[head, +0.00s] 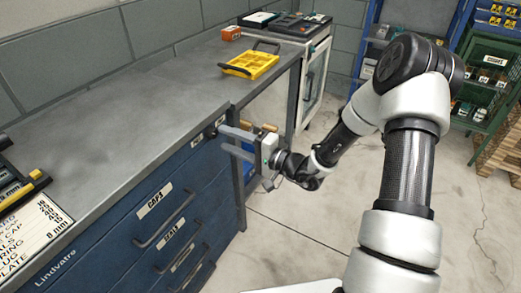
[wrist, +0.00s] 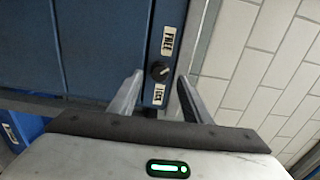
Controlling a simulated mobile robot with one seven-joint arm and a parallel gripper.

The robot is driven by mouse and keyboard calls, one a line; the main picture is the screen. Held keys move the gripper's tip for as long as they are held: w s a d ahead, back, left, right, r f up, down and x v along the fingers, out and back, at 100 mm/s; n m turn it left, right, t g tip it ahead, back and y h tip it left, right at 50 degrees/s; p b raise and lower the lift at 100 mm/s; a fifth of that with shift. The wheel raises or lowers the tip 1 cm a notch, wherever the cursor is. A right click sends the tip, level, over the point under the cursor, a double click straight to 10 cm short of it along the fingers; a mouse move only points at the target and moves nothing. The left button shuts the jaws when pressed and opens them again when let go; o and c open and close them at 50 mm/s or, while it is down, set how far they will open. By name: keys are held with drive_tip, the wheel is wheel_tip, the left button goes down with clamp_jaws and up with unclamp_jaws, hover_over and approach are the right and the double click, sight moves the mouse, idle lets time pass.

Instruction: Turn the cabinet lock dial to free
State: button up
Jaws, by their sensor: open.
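The lock dial (wrist: 159,71) is a small round black knob on a blue strip of the cabinet front (wrist: 100,50). A FREE label (wrist: 168,40) is above it in the wrist view, and a second label (wrist: 159,95), hard to read, is below it. A light mark shows on the knob, but its exact pointing is too small to tell. My gripper (wrist: 160,76) is open, with one finger to each side of the dial and no clear contact. In the head view my gripper (head: 222,138) is at the right end of the blue drawer cabinet (head: 120,245).
Drawer handles (head: 166,232) stick out left of my gripper. A yellow tray (head: 250,64) and an orange box (head: 231,33) are on the grey worktop (head: 120,105). A white cabinet (head: 314,80) stands beyond.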

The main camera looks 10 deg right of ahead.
drive_tip(key=p+v, duration=0.1)
drive_tip(key=v, duration=1.3)
drive_tip(key=shift+s, duration=0.1)
